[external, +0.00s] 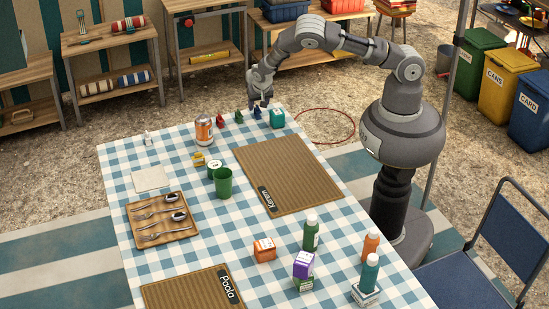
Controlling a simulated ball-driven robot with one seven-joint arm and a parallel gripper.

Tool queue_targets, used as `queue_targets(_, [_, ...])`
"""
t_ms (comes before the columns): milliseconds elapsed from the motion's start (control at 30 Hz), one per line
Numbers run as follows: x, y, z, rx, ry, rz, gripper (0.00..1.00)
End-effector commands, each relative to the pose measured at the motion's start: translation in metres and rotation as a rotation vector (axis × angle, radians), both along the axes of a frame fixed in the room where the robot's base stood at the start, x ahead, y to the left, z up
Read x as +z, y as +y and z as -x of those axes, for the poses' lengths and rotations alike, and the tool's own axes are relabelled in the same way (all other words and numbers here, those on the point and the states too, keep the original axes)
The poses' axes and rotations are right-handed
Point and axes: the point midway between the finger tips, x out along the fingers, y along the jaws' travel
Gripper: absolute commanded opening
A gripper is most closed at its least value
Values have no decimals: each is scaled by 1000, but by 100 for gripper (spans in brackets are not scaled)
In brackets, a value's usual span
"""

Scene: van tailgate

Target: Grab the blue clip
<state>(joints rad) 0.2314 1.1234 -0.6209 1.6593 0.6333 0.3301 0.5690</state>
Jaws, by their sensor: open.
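The small blue clip (257,113) stands near the far edge of the checked table (118,165), at the right end of a short row. A green clip (239,117) and a red clip (220,121) stand to its left. My gripper (261,104) is open and points down just above and behind the blue clip. At this size I cannot tell whether its fingers touch or surround the clip.
An orange can (204,131) stands left of the clips. A brown place mat (290,172) lies in front of them. Cups, small boxes, bottles and a cutlery tray (140,213) take up other parts of the table. A blue chair (520,215) stands at right.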

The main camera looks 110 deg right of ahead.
Motion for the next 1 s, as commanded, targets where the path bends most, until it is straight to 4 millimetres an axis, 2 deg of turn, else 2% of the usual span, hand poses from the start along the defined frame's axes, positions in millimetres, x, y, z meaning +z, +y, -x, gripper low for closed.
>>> queue_targets(33, [-12,-4,1,-1,2,-1,53])
queue_targets(200, [-36,-15,0,1,1,-1,53])
queue_targets(433, [-36,-16,0,2,1,-1,53])
queue_targets(467, [-36,-16,0,2,1,-1,49])
queue_targets(667, [-36,-16,0,2,1,-1,3])
queue_targets(700, [-36,-16,0,2,1,-1,0])
queue_targets(900, [-35,-16,0,2,1,-1,0])
queue_targets(1000, [-26,-16,0,1,-1,0,0])
